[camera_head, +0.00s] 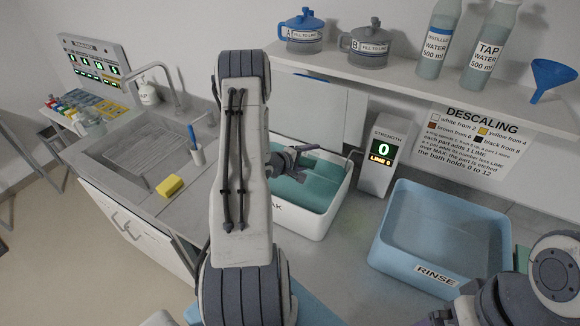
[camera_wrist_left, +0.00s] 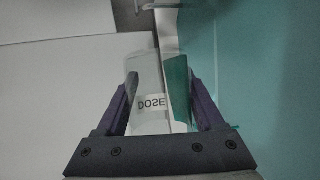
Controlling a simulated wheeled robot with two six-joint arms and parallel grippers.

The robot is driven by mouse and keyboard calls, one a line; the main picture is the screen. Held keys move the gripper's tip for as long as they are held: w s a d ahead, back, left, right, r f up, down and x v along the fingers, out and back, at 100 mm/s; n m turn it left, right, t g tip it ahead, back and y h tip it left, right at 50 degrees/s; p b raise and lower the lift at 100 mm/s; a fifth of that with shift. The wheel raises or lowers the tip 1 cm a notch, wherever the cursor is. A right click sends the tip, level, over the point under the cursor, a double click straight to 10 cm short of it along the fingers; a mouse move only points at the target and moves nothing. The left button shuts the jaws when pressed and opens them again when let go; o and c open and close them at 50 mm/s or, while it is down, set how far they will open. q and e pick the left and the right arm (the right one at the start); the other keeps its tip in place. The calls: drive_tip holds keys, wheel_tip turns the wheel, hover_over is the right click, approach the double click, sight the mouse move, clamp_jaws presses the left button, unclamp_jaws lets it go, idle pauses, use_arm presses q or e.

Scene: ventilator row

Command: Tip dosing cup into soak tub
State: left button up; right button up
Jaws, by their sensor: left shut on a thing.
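The soak tub (camera_head: 313,222) is a white tub holding teal liquid, partly behind my left arm in the head view; only "AK" of its label shows. My left gripper (camera_head: 300,160) is over the tub's back left part. In the left wrist view, my left gripper (camera_wrist_left: 152,92) is shut on the dosing cup (camera_wrist_left: 148,84), a clear cup whose "DOSE" label appears upside down. The tub's teal liquid (camera_wrist_left: 265,70) shows at the right there. I cannot make out the cup or its tilt in the head view. My right gripper (camera_head: 450,315) is partly cut off at the bottom right.
A strength meter (camera_head: 378,160) reading 0 and "LIME 0" stands right of the tub. A blue rinse tub (camera_head: 425,275) is farther right. A shelf (camera_head: 400,75) with bottles and pots overhangs the back. A sink (camera_head: 140,150) and yellow sponge (camera_head: 169,186) are at left.

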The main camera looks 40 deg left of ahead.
use_arm(q)
drive_tip(key=shift+s+a+r+n+t+h+p, duration=0.15)
drive_tip(key=shift+a+r+n+t+h+p, duration=0.25)
drive_tip(key=shift+n, duration=0.3)
